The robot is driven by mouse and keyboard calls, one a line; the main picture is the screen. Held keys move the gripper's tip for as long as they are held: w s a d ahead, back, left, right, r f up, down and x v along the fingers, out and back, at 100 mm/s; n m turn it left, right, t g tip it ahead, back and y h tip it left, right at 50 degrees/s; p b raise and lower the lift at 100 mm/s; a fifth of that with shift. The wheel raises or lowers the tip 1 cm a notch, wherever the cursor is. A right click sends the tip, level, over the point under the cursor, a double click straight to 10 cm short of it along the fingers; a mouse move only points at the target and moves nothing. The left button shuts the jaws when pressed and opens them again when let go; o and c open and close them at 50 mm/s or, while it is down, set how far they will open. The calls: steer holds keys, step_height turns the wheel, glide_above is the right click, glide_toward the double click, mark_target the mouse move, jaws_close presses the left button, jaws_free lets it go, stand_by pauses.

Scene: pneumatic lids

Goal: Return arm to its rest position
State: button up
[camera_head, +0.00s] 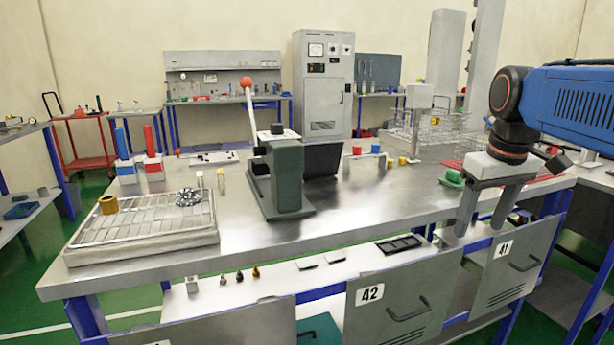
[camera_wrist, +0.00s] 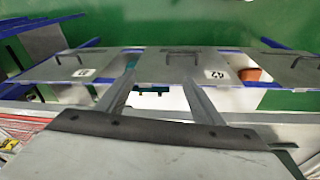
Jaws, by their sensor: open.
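My gripper (camera_head: 482,212) hangs at the right in the head view, fingers pointing down, near the front edge of the steel workbench (camera_head: 360,212). Its two fingers are apart with nothing between them. The blue arm behind it reaches in from the right edge. In the wrist view my gripper's fingers (camera_wrist: 160,95) are spread, and the bench front and drawer panels show beyond them.
A green lever press (camera_head: 287,185) stands on the bench, with a wire-topped tray (camera_head: 140,228) at the left. A green part (camera_head: 452,178) and a wire rack (camera_head: 430,125) are near my gripper. Drawer fronts 42 (camera_head: 400,300) and 41 (camera_head: 505,268) hang below. The bench's middle is mostly clear.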

steer(key=s+a+f+m+t, duration=0.1)
steer(key=s+a+f, duration=0.1)
steer(key=s+f, duration=0.5)
steer(key=s+a+f+m+t, duration=0.1)
steer(key=s+a+f, duration=0.2)
steer(key=s+f, duration=0.5)
step_height(320, 180, down, 4)
steer(key=shift+s+a, duration=0.15)
steer(key=shift+a, duration=0.15)
